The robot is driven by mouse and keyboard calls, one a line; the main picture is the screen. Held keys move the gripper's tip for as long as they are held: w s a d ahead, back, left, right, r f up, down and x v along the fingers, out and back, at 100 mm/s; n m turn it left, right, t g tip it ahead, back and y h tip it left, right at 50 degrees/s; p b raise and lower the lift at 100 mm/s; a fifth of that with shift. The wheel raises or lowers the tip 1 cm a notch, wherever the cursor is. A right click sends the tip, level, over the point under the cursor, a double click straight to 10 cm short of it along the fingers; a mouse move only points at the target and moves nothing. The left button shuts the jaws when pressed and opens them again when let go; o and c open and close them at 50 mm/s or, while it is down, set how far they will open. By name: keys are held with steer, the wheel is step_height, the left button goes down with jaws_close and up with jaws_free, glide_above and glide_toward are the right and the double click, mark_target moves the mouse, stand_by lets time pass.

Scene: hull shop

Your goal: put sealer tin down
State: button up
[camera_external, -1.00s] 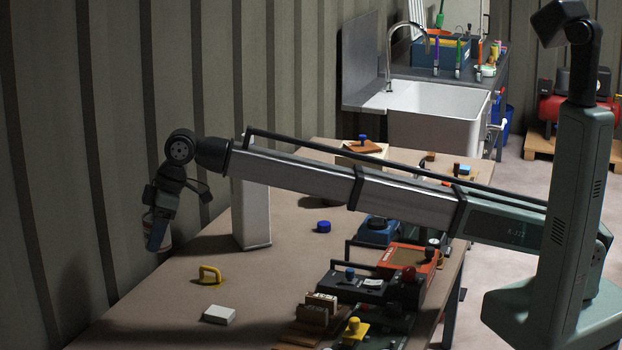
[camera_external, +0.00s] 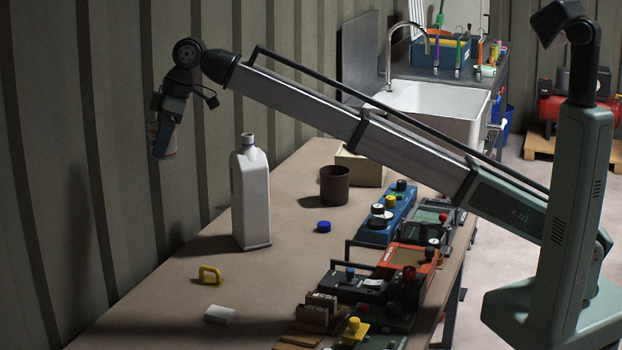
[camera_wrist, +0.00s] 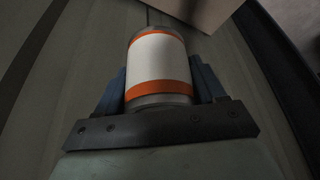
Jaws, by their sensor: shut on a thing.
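The sealer tin (camera_wrist: 159,62) is a grey can with a white label and orange bands in the wrist view. My gripper (camera_wrist: 160,92) is shut on it, with a blue finger on each side. In the external view my gripper (camera_external: 161,145) is at the left, in front of the corrugated wall and high above the table (camera_external: 190,275). The tin (camera_external: 169,140) shows there only in part, behind the finger.
A white jug (camera_external: 251,200) stands near the wall side, with a blue cap (camera_external: 323,227) beside it. A yellow handle (camera_external: 210,274) and a white block (camera_external: 220,314) lie at the front left. A brown cup (camera_external: 335,185) stands farther back. Devices crowd the right edge.

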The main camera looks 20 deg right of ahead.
steer(key=w+d+m, duration=0.1)
steer(key=w+d, duration=1.5)
steer(key=d, duration=0.4)
steer(key=w+d+m, duration=0.1)
steer(key=w+d, duration=1.5)
steer(key=d, duration=0.5)
steer(key=w+d+m+t, duration=0.1)
steer(key=w+d, duration=0.1)
steer(key=d, duration=2.1)
steer(key=w+d, duration=0.3)
steer(key=d, duration=2)
steer(key=shift+s+f, duration=0.15)
steer(key=shift+f, duration=8.85)
steer(key=shift+s+f, duration=0.1)
steer(key=shift+f, duration=8.9)
steer(key=shift+f, duration=0.15)
steer(key=o, duration=1.3)
